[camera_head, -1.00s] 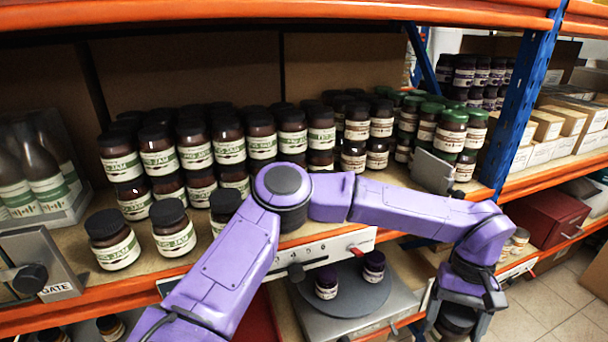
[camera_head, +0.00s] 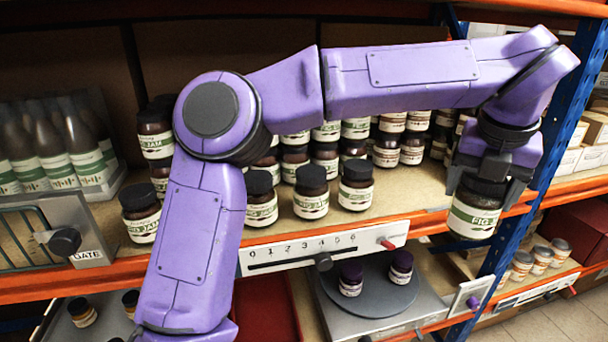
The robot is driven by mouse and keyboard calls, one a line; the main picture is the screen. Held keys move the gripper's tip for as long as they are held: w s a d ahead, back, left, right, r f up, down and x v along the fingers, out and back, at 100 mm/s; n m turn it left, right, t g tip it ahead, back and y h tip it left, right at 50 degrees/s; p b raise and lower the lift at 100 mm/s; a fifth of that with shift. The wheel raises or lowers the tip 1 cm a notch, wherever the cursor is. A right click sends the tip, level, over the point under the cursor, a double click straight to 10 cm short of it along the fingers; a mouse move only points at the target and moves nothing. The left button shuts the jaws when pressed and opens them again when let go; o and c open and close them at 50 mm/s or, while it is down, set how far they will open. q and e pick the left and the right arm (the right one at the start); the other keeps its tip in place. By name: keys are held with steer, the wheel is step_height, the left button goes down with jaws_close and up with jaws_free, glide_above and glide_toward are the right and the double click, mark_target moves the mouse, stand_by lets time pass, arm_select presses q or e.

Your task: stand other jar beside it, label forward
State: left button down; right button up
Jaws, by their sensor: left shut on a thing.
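My left gripper (camera_head: 486,186) is shut on a dark jar (camera_head: 473,216) with a black lid and a cream-and-green label. It holds the jar upright in the air at the right, in front of the orange shelf edge. Similar fig jam jars stand singly along the shelf front: one at the left (camera_head: 140,214), partly covered by my arm, and three right of my elbow (camera_head: 261,203) (camera_head: 311,196) (camera_head: 356,188). Their labels face forward. My right gripper is out of view.
Behind them stand stacked jar rows (camera_head: 326,155), partly hidden by my arm. Below, a round turntable (camera_head: 372,300) carries two small purple-lidded jars (camera_head: 351,278) (camera_head: 401,268). A blue upright (camera_head: 568,130) is close right of the held jar. Shelf board (camera_head: 405,193) is bare right of the front jars.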

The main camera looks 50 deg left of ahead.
arm_select(q)
steer(key=shift+r, duration=0.2)
steer(key=shift+a, duration=0.25)
steer(key=w+a+p, duration=0.3)
steer(key=w+a, duration=0.1)
steer(key=a, duration=0.4)
steer(key=w+a+p, duration=0.3)
steer(key=a+p, duration=0.1)
steer(key=a, duration=0.5)
steer(key=x, duration=0.2)
steer(key=p+x, duration=0.1)
steer(key=x, duration=0.1)
steer(key=s+x, duration=0.1)
steer(key=x, duration=0.1)
steer(key=shift+a+f+p, duration=0.2)
steer(key=shift+f+p, duration=0.1)
steer(key=shift+f, duration=0.05)
steer(key=shift+a+f, duration=0.1)
steer(key=shift+f, duration=0.3)
jaws_free()
steer(key=b+v, duration=0.1)
steer(key=v, duration=0.6)
steer(key=shift+r, duration=0.25)
